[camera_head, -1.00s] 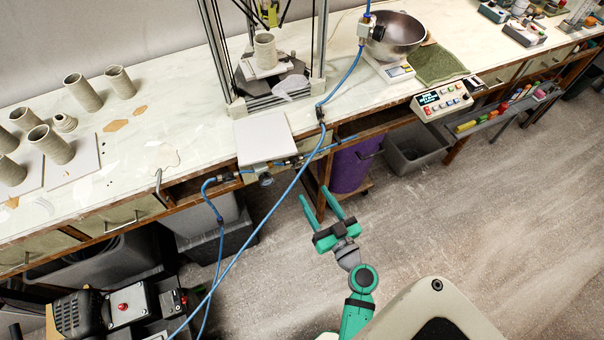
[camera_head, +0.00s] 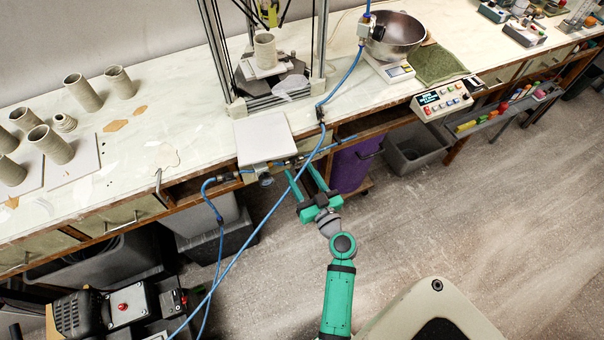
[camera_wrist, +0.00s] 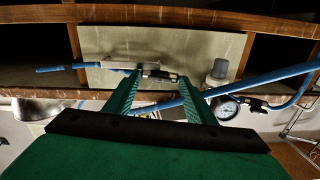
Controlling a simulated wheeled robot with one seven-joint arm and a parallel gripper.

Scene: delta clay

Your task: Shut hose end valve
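My gripper (camera_head: 301,170) is open and empty, with its green fingers under the bench's front edge. In the wrist view its fingertips (camera_wrist: 158,79) point at a small metal fitting (camera_wrist: 158,74) on the blue air line, which looks like the hose end valve. The fitting appears between the fingertips; I cannot tell whether they touch it. A pale flat bar (camera_wrist: 130,62), perhaps its lever, lies along the line. A short blue hose (camera_wrist: 62,68) runs left from it, and shows right of the gripper in the head view (camera_head: 340,143). In the head view the valve is mostly hidden.
A pressure gauge (camera_wrist: 228,108) and a grey cylindrical unit (camera_wrist: 217,73) sit right of the fingers. A long blue hose (camera_head: 262,225) hangs close in front of the gripper. A purple bin (camera_head: 350,167) stands under the bench (camera_head: 190,140). The floor at right is clear.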

